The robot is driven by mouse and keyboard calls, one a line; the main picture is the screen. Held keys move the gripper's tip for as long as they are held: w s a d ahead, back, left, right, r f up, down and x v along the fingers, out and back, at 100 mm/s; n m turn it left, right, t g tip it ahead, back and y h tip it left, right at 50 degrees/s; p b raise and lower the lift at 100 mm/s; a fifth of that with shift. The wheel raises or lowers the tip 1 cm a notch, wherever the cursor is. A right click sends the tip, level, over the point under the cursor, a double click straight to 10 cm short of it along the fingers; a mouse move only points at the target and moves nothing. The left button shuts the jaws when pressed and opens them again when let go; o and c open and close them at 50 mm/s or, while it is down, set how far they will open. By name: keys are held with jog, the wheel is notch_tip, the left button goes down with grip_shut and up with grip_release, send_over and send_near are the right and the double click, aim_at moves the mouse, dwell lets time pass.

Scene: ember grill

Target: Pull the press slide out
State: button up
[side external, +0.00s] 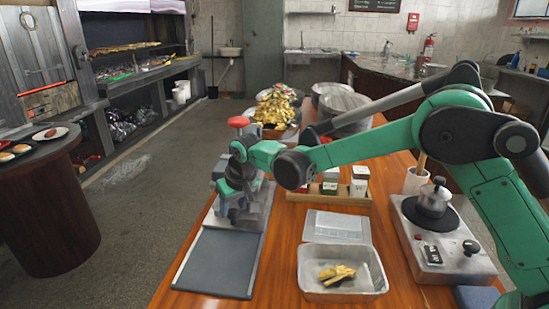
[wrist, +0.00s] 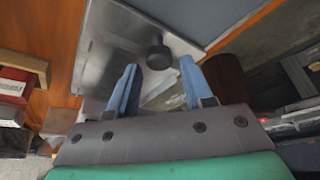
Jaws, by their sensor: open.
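The press stands at the left edge of the wooden table, a grey metal body (side external: 262,208) with a red knob (side external: 238,122) above it. A flat dark grey plate (side external: 215,263), which looks like the slide, lies in front of it. The plate also shows at the top of the wrist view (wrist: 190,15). My gripper (side external: 236,212) points down over the press and hides much of it. In the wrist view my gripper (wrist: 158,72) is open, with its two blue fingers apart. A round black knob (wrist: 158,56) on the metal surface shows between and just beyond the fingertips; contact cannot be told.
A foil tray (side external: 340,285) with yellow food and a pale lid (side external: 338,225) lie right of the plate. A wooden rack (side external: 330,192) with small boxes stands behind them. A burner with a pot (side external: 433,200) is at the right. The floor left of the table is open.

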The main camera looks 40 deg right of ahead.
jog(key=shift+x, duration=0.85)
grip_shut()
dwell(0.8)
